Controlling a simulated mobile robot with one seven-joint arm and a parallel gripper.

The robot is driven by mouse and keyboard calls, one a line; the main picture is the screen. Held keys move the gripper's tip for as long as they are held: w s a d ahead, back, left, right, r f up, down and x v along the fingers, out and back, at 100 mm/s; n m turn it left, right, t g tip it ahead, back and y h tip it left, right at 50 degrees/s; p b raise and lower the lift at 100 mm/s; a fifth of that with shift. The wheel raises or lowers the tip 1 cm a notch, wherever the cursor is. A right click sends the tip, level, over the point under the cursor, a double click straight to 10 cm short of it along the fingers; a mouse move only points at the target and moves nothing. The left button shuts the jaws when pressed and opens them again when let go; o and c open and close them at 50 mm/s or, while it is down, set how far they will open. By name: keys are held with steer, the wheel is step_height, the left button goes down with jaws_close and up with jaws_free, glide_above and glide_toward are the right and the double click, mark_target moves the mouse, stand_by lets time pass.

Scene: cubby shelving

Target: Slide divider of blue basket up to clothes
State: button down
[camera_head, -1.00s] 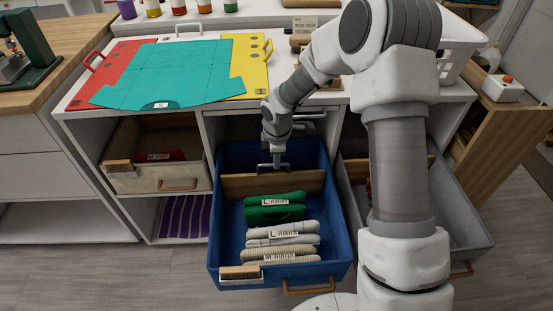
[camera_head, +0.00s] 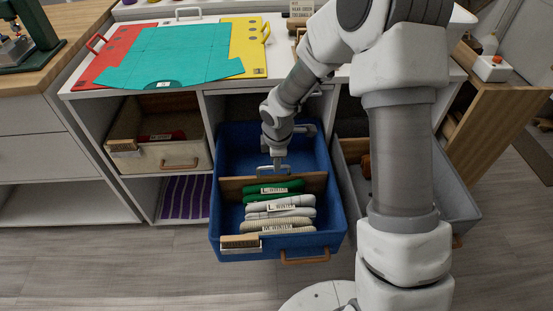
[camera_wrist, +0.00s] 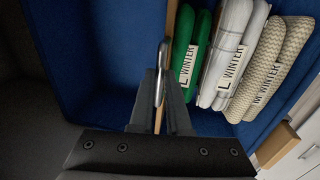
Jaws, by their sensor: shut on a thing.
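The blue basket (camera_head: 338,195) is pulled out of the shelf under the counter. Its wooden divider (camera_head: 232,188) stands crosswise inside and shows as a thin edge in the wrist view (camera_wrist: 172,22). My gripper (camera_head: 273,171) is shut on the divider near the middle of its top edge; it also shows in the wrist view (camera_wrist: 160,95). Green folded clothes (camera_head: 274,188) stand right against or very close to the divider's near side. White clothes (camera_head: 281,205) and cream clothes (camera_head: 288,225) with "WINTER" labels follow toward the basket front. My gripper hides part of the divider.
A beige basket (camera_head: 157,155) sits in the cubby to the left, above purple striped cloth (camera_head: 184,198). A grey basket (camera_head: 455,205) is pulled out to the right, partly behind my arm. The counter holds a teal folding board (camera_head: 170,58). The basket's back part is empty.

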steer(key=c, duration=0.9)
jaws_free()
steer(key=s+r+p, duration=0.1)
steer(key=r+p, duration=0.1)
steer(key=r, duration=0.3)
steer(key=s+r+p, duration=0.1)
steer(key=r+p, duration=0.1)
steer(key=r, duration=0.4)
steer(key=s+r+p, duration=0.1)
steer(key=r+p, duration=0.2)
steer(key=r, duration=0.3)
steer(key=shift+s, duration=0.15)
